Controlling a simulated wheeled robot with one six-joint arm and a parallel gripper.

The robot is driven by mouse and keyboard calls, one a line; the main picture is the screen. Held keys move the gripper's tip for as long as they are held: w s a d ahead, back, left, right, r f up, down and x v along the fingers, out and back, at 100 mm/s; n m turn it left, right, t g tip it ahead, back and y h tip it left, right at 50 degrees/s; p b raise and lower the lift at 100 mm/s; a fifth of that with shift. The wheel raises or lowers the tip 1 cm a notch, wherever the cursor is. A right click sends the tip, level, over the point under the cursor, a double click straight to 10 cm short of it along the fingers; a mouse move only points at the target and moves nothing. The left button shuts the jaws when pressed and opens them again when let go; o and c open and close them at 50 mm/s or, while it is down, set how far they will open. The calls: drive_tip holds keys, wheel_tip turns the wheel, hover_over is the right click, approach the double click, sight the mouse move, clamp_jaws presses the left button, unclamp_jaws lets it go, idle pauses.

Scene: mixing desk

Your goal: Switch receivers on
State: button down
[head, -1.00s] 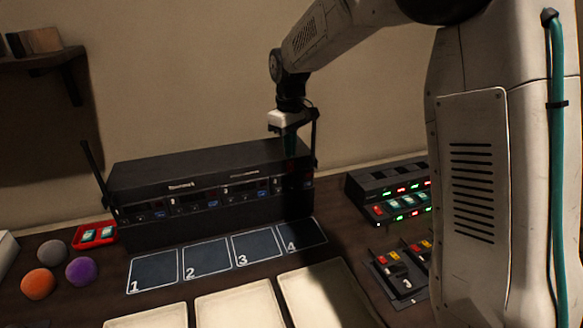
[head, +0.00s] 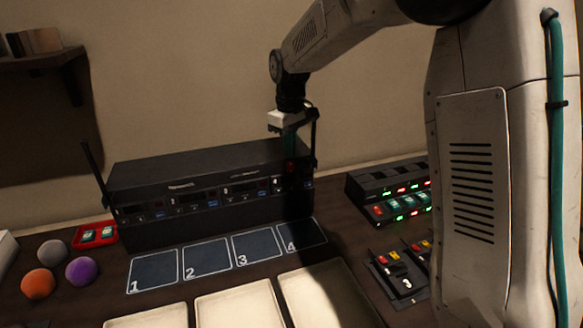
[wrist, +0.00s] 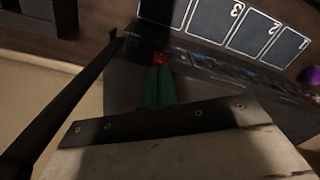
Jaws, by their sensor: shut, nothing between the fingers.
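The black receiver rack (head: 205,215) stands against the wall with an antenna at each end. Its front has a row of small displays and buttons (head: 205,200), too small to read. My gripper (head: 290,163) is over the rack's right end, pointing down at the front top edge. In the wrist view my gripper's green fingers (wrist: 157,85) are together and empty, their tips close to a red part (wrist: 160,58) at that end of the rack. I cannot tell whether they touch it. The arm's shadow darkens this end.
Four numbered mats (head: 206,258) lie in front of the rack, with pale trays (head: 240,308) nearer. A charger with lit packs (head: 400,205) and a slider panel (head: 398,270) are to the right. A red tray (head: 95,235) and coloured balls (head: 82,271) are to the left.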

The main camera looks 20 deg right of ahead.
drive_tip(key=shift+f, duration=0.55)
drive_tip(key=shift+r, duration=3.5)
